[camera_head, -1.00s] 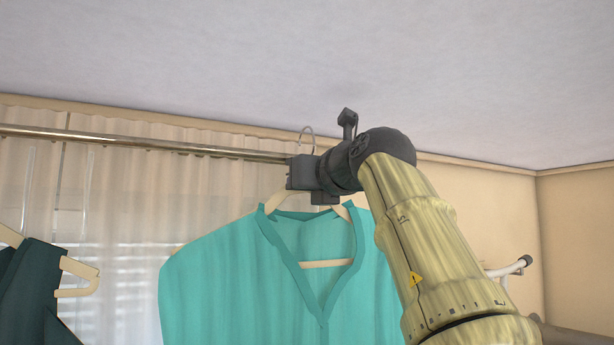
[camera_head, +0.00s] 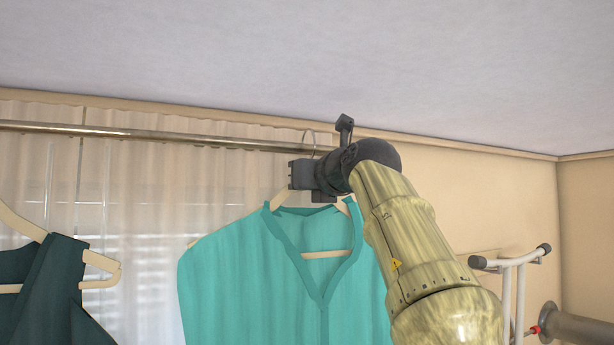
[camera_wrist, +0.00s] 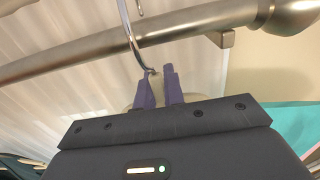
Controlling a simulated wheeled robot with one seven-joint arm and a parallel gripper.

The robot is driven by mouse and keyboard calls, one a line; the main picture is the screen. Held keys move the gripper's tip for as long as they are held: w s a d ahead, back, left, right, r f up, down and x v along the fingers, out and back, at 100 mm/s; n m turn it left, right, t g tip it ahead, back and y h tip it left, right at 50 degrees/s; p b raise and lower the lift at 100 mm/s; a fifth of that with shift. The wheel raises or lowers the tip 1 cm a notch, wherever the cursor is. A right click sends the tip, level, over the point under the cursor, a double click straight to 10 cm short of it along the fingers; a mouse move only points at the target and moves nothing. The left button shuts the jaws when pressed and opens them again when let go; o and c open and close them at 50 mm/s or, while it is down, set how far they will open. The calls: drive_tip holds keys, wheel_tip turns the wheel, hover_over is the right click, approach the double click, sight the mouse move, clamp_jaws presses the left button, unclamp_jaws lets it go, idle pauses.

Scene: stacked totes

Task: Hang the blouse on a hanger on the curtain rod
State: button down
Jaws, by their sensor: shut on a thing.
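The teal blouse (camera_head: 235,275) hangs upright on a cream hanger (camera_head: 325,254) with a thin metal hook (camera_head: 308,138). My gripper (camera_head: 292,174) is shut on the hanger just below the hook. In the wrist view my two purple fingertips (camera_wrist: 158,88) pinch the base of the hook (camera_wrist: 129,36). The metal curtain rod (camera_head: 180,140) runs behind the gripper. The hook's top shows above the rod in the head view. In the wrist view the hook crosses in front of the rod (camera_wrist: 185,26); its upper end is out of frame, so I cannot tell whether it is over the rod.
A dark green garment (camera_head: 45,300) on another cream hanger (camera_head: 100,262) is at lower left. Pale curtains (camera_head: 130,185) hang behind the rod. A rod bracket (camera_wrist: 222,40) and end knob (camera_wrist: 292,16) show in the wrist view. A white rack (camera_head: 512,285) stands at right.

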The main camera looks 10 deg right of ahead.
drive_tip(key=shift+s+f+b, duration=0.1)
drive_tip(key=shift+f+b, duration=0.55)
drive_tip(key=shift+f, duration=0.3)
drive_tip(key=c, duration=1.4)
unclamp_jaws()
drive_tip(key=s+d+b, duration=0.3)
drive_tip(key=s+b, duration=0.2)
drive_tip(key=s, duration=1.2)
drive_tip(key=shift+d+b, duration=0.2)
drive_tip(key=shift+b, duration=0.15)
